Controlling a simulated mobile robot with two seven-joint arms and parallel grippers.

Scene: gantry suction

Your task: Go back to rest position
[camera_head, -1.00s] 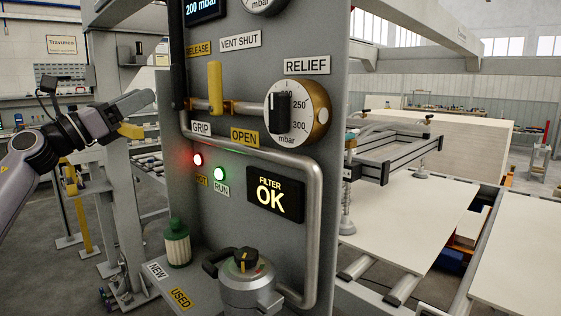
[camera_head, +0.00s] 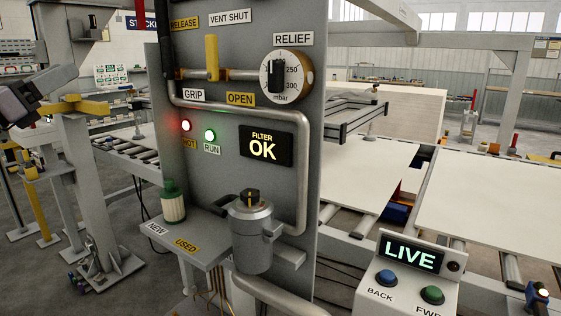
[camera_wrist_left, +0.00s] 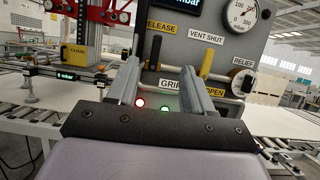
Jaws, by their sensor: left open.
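My left gripper (camera_head: 60,82) is at the far left edge of the head view, with only the wrist end and a grey finger showing. It is left of the grey control panel (camera_head: 215,175) and apart from it. In the left wrist view the two fingers (camera_wrist_left: 160,66) are spread with nothing between them, and the panel stands beyond them. My right gripper is in neither view.
The panel carries a yellow valve handle (camera_head: 212,57), a relief dial (camera_head: 287,76) and a filter canister (camera_head: 252,230). A green-topped filter (camera_head: 173,203) stands on the shelf. A LIVE button box (camera_head: 405,280) is at lower right. White boards (camera_head: 355,180) lie behind.

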